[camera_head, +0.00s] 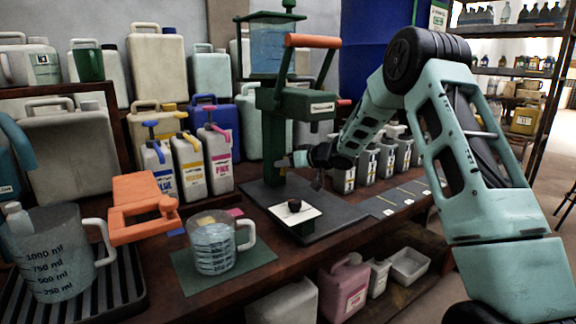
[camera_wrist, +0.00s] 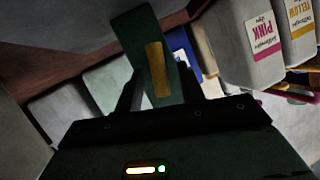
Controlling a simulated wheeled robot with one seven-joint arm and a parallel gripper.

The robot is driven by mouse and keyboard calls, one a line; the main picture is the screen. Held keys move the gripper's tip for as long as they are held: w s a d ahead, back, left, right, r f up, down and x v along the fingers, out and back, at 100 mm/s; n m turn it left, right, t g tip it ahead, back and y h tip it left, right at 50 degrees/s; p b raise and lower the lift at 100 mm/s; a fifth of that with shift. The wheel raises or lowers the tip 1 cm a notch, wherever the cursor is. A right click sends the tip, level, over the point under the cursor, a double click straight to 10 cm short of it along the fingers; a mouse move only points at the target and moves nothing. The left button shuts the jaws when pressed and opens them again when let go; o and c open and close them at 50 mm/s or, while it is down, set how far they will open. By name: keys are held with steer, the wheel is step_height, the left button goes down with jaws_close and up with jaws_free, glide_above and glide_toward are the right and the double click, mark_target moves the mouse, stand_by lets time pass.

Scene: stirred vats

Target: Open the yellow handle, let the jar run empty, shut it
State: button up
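The jar (camera_head: 268,48) is a clear tank with blue liquid on top of a green stand (camera_head: 272,145). An orange lever (camera_head: 313,41) sits at the top of the stand. In the wrist view a dull yellow handle (camera_wrist: 158,68) lies in front of a green post, between my two fingertips. I see a gap on both sides of it, so my gripper (camera_wrist: 160,88) looks open around it, apart from it. In the head view my gripper (camera_head: 300,160) is beside the stand's post, small and partly hidden; I cannot make out the yellow handle there.
A white plate (camera_head: 311,218) with a small dark object (camera_head: 295,205) lies on the stand's base. A measuring cup (camera_head: 215,250) with liquid stands on a green mat (camera_head: 190,280). A larger jug (camera_head: 50,265) and an orange clamp-like part (camera_head: 140,205) are at left. Labelled canisters (camera_head: 189,165) stand behind.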

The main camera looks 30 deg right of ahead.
jaws_close()
